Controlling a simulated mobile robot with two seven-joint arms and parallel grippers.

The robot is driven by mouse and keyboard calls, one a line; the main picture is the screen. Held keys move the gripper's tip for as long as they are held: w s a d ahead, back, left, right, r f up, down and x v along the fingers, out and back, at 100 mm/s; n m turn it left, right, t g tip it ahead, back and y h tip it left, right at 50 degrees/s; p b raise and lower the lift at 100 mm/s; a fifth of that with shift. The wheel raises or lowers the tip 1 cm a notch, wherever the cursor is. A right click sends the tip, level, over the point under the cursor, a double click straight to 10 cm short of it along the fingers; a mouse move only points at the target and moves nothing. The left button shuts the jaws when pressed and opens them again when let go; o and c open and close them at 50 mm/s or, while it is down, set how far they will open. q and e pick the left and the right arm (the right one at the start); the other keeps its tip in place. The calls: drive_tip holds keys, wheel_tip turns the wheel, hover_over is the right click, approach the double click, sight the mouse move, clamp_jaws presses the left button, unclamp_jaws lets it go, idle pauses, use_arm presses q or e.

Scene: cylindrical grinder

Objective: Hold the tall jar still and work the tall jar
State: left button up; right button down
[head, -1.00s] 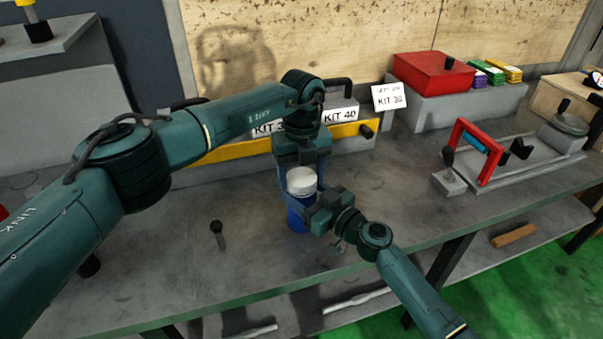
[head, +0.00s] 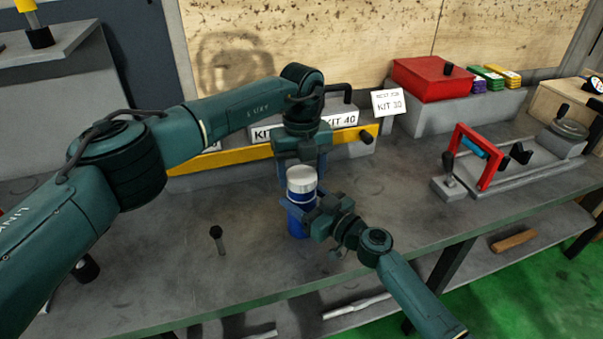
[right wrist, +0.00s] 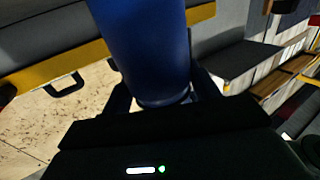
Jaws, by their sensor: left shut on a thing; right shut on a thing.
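The tall jar (head: 297,219) stands upright on the grey bench, with a blue body and a white lid (head: 301,181) at its top. A thin pale rim shows below the lid; I cannot tell whether the two are apart. My left gripper (head: 300,181) reaches down from above and is shut on the lid, its fingers at either side. My right gripper (head: 302,212) comes from the front right and is shut on the blue body. In the right wrist view the blue body (right wrist: 148,50) fills the space between the fingers; the lid is out of that view.
A yellow rail (head: 235,157) and KIT signs are behind. A red-framed fixture (head: 480,160) and a red box (head: 432,80) are at the right. The bench between is clear.

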sight(301, 174)
use_arm(q)
drive_tip(key=shift+r, duration=0.1)
drive_tip(key=shift+r, duration=1.9)
use_arm(e)
drive_tip(key=shift+c, duration=1.5)
unclamp_jaws()
